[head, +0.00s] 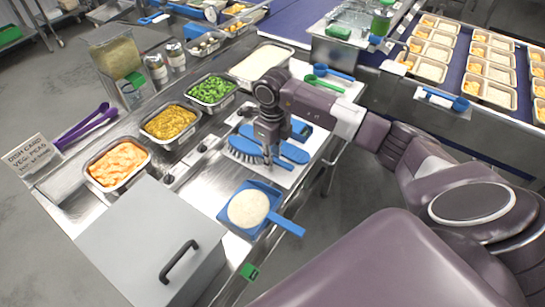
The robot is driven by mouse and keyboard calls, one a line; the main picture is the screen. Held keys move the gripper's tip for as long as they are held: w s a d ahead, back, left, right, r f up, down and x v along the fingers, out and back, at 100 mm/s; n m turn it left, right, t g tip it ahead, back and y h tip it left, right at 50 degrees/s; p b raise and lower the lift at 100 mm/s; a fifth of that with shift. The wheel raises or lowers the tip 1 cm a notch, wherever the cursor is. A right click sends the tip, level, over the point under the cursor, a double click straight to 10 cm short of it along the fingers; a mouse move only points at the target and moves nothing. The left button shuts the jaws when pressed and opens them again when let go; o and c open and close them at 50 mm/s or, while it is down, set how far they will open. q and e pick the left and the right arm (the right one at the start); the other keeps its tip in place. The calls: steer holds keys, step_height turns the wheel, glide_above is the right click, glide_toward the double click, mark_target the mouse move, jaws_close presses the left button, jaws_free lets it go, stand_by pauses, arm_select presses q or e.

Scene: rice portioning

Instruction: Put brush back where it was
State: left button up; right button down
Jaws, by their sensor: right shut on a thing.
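The blue brush (243,146), with dark bristles along its lower left edge, is at the white board (286,179) on the steel counter. My right gripper (270,157) points down and is shut on the blue brush, covering part of it. Whether the brush touches the board or is slightly above it I cannot tell. Another blue flat piece (294,153) shows just right of the fingers. My left gripper is not in view.
A blue dustpan-like tool (288,224) with a round white heap lies in front of the board. Food pans, including green (212,89), yellow (170,122) and orange (119,163), line the left. A grey lidded box (150,245) stands at the front left.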

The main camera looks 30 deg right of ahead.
steer(key=shift+f, duration=0.2)
steer(key=c, duration=1.8)
jaws_free()
steer(key=shift+r, duration=0.15)
steer(key=shift+r, duration=0.2)
step_height(320, 180, up, 12)
steer(key=b, duration=0.3)
steer(key=shift+b, duration=0.3)
steer(key=shift+f, duration=0.15)
